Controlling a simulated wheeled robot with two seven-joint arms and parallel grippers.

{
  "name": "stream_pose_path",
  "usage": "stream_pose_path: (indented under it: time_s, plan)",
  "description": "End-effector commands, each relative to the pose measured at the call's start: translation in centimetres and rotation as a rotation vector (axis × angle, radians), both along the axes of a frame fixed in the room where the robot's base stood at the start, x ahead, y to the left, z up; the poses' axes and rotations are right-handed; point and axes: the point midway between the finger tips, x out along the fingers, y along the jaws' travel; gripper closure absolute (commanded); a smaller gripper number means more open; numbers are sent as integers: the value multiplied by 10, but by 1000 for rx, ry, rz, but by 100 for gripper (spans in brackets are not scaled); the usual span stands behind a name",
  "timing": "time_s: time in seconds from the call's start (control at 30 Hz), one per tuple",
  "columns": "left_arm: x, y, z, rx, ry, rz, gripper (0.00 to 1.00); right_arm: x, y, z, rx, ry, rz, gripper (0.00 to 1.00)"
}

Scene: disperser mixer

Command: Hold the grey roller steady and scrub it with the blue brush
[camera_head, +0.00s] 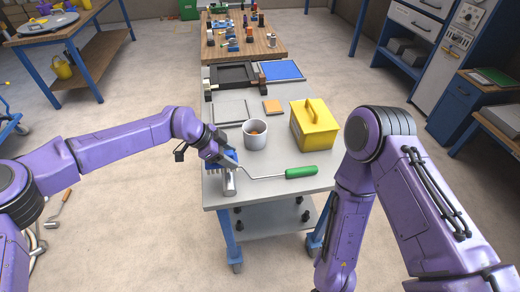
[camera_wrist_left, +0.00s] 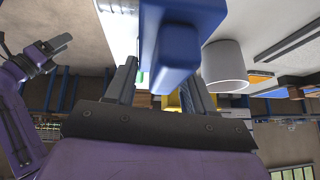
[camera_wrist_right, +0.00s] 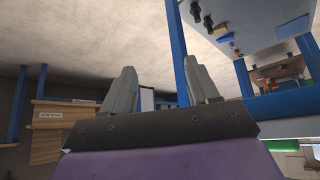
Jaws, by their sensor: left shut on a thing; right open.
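The grey roller (camera_head: 229,183) lies at the front left of the grey table top, with its wire frame leading right to a green handle (camera_head: 302,171). My left gripper (camera_head: 220,152) is shut on the blue brush (camera_head: 228,160), just behind and above the roller. The brush (camera_wrist_left: 178,55) also shows between the fingers in the left wrist view. Its bristles are close to the roller, but I cannot tell whether they touch. My right gripper (camera_wrist_right: 163,88) is open and empty, below table level at the right side. It is hidden in the head view.
A white cup (camera_head: 255,141) stands close behind the roller's wire frame. A yellow box (camera_head: 315,130) with a handle stands to its right. An orange square (camera_head: 272,107), a black frame (camera_head: 232,76) and a blue panel (camera_head: 282,71) lie farther back.

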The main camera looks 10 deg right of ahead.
Motion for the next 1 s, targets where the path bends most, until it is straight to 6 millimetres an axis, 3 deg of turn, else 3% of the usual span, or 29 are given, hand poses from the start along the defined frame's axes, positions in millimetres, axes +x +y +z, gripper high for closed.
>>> stream_pose_path:
  time_s: [0.03, 0.1, 0.27, 0.4, 0.5, 0.6, 0.73, 0.87, 1.0]
  plan:
    - [0, 0, 0, 0, -1, 1, 80, 32, 16, 13, -15, -74, -34, 40]
    - [0, 0, 0, 0, -1, 1, 80, 71, 39, 37, -50, -158, -103, 40]
    - [0, 0, 0, 0, 0, 0, 80, 139, 92, 114, -87, -246, -332, 40]
    - [0, 0, 0, 0, 0, 0, 80, 207, 97, 168, -42, -223, -632, 40]
    - [0, 0, 0, 0, -1, -1, 80, 239, 97, 194, 33, -133, -792, 40]
    - [0, 0, 0, 0, -1, -1, 80, 262, 102, 217, 129, -60, -888, 40]
    - [0, 0, 0, 0, 0, 0, 80, 261, 118, 228, 192, 46, -909, 40]
    - [0, 0, 0, 0, 0, 0, 80, 257, 121, 221, 201, 84, -906, 40]
    - [0, 0, 0, 0, 0, 0, 80, 257, 110, 196, 198, 83, -906, 40]
